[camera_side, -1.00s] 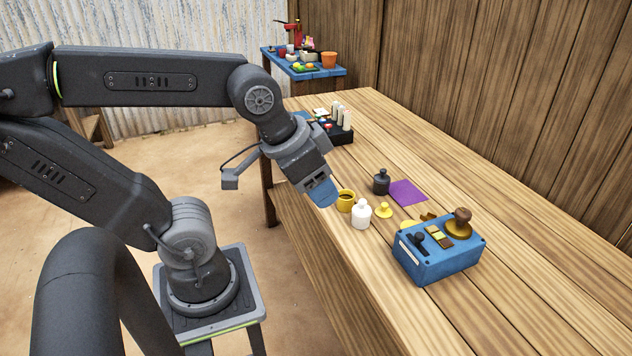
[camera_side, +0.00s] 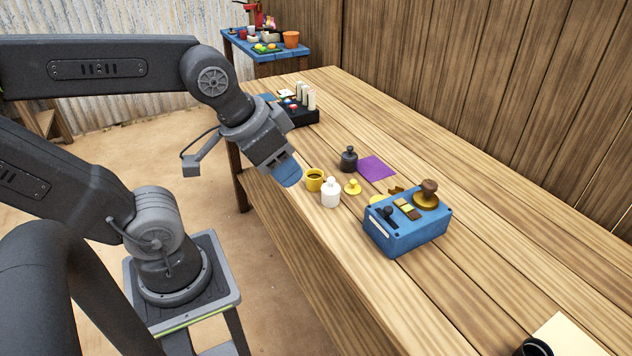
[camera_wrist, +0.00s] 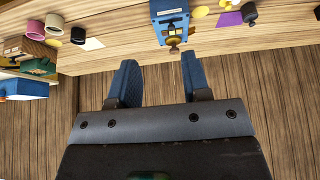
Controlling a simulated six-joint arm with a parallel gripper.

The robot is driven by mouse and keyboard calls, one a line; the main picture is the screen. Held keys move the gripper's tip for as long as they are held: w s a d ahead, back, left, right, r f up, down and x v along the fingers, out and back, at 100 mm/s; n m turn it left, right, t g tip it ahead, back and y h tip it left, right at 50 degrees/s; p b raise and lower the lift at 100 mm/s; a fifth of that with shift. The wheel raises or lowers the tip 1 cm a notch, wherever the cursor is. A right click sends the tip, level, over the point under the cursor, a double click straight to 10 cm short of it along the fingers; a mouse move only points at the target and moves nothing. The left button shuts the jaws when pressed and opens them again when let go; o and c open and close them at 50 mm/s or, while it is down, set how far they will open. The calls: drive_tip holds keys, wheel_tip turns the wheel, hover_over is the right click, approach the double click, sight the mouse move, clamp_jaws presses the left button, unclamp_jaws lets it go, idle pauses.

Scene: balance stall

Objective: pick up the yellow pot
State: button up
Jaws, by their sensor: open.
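The yellow pot (camera_side: 314,186) stands upright on the wooden bench near its front edge in the side view, with a dark inside. My gripper (camera_side: 289,176) is just to its left in that picture, with blue fingers pointing down toward the bench. Whether they touch the pot is not clear. In the wrist view my gripper (camera_wrist: 158,62) has its two blue fingers spread apart with nothing between them. I cannot make out the pot for sure in the wrist view.
Close to the pot are a white bottle (camera_side: 331,195), a small yellow piece (camera_side: 352,188), a dark weight (camera_side: 348,160) and a purple sheet (camera_side: 377,168). A blue box (camera_side: 405,236) stands to the right. A black rack (camera_side: 303,116) is farther back.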

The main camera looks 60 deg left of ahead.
drive_tip(key=c, duration=0.3)
drive_tip(key=n+g, duration=0.4)
drive_tip(key=g, duration=0.1)
hover_over(310, 176)
wheel_tip(310, 176, down, 16)
wheel_tip(310, 176, down, 13)
drive_tip(key=shift+s+d+f, duration=0.1)
drive_tip(key=shift+d+f, duration=0.05)
